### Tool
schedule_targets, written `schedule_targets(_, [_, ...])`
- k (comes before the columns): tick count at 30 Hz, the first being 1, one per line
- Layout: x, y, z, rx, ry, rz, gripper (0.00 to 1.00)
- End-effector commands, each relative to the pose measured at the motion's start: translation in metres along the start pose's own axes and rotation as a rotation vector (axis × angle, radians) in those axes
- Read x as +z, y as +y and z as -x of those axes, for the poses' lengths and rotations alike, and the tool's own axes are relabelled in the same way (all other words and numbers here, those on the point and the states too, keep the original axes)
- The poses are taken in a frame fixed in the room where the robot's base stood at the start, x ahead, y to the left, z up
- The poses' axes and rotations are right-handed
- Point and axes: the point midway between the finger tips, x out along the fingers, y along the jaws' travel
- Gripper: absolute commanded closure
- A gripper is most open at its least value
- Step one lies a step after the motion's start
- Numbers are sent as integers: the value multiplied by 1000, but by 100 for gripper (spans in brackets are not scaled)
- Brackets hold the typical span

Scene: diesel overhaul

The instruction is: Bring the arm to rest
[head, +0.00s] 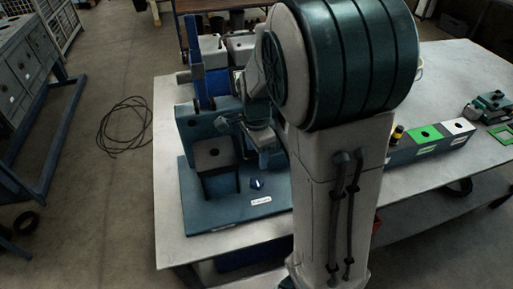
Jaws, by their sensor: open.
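My arm fills the middle of the head view and hides much of the table behind it. My gripper (263,158) shows small, partly hidden behind the arm, and points down. It is open, with nothing seen between its fingers. It hangs over the blue base plate (205,214) of a fixture, to the right of a dark-topped block (214,154) with a hole. Whether the gripper touches anything is hard to tell.
The fixture's tall blue upright (198,80) stands left of the arm. On the right of the pale table (450,68) are a holder with green (425,133) and white (458,126) squares and a green-grey device (487,104). A coiled cable (123,125) lies on the floor.

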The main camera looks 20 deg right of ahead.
Motion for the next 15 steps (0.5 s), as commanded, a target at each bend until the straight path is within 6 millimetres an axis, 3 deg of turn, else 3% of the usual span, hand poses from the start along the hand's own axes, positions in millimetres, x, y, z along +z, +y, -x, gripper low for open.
schedule_targets(6, [0,0,13,-1,0,0,41])
schedule_targets(15, [0,0,13,0,0,0,41])
